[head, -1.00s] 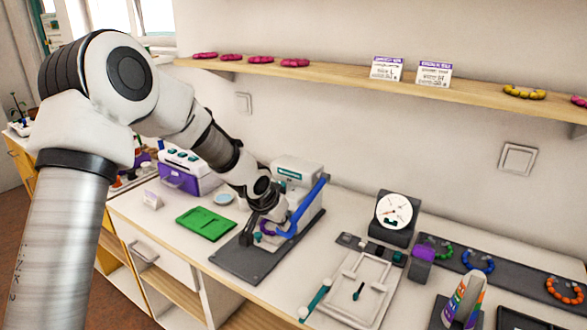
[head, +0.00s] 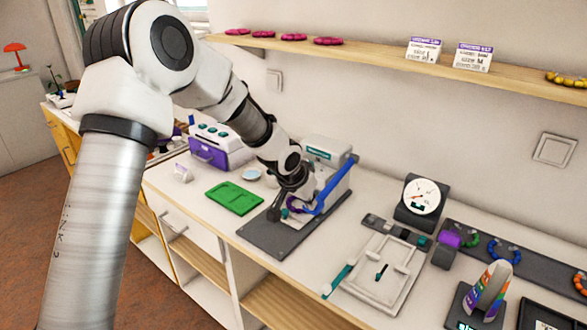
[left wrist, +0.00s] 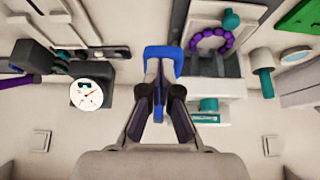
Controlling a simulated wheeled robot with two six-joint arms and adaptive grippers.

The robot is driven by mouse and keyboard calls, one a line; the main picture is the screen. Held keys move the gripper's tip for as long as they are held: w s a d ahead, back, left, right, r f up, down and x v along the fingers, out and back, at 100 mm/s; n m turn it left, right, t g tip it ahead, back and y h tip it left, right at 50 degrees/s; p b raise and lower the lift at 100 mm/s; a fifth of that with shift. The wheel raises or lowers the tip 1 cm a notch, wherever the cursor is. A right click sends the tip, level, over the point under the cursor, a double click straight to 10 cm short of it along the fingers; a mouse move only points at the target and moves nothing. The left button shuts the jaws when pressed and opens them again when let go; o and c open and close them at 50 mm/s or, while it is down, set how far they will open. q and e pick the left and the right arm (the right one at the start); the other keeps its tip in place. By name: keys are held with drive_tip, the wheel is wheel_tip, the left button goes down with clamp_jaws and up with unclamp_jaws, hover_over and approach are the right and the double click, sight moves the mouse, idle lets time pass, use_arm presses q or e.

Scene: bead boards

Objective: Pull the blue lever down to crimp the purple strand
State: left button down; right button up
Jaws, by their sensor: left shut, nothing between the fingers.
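The blue lever (head: 337,182) is on the white and grey press (head: 329,150) in the head view. It slants from upper right down to its lower end beside my left gripper (head: 303,192). In the left wrist view the lever (left wrist: 165,52) shows as a blue arch at my fingertips (left wrist: 158,92), with a blue part seen between the fingers. My left gripper is shut with nothing held; the pictures do not settle whether it touches the lever. The purple strand (left wrist: 212,41) is a bead loop beside the lever; it is partly hidden in the head view. My right gripper is out of view.
A green tray (head: 233,198) lies left of the press's dark base (head: 262,238). A dial gauge (head: 421,197) and a pale tray (head: 378,274) stand to the right. A shelf (head: 390,58) runs along the wall above. Free bench lies between base and pale tray.

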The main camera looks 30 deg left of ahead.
use_arm(q)
drive_tip(key=s+r+b, duration=0.4)
drive_tip(key=s+r, duration=0.4)
drive_tip(key=s, duration=0.1)
drive_tip(key=shift+a, duration=0.4)
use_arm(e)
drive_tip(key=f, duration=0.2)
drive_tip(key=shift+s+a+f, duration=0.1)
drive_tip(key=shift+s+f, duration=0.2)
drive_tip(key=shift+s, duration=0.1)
use_arm(q)
drive_tip(key=shift+s, duration=0.1)
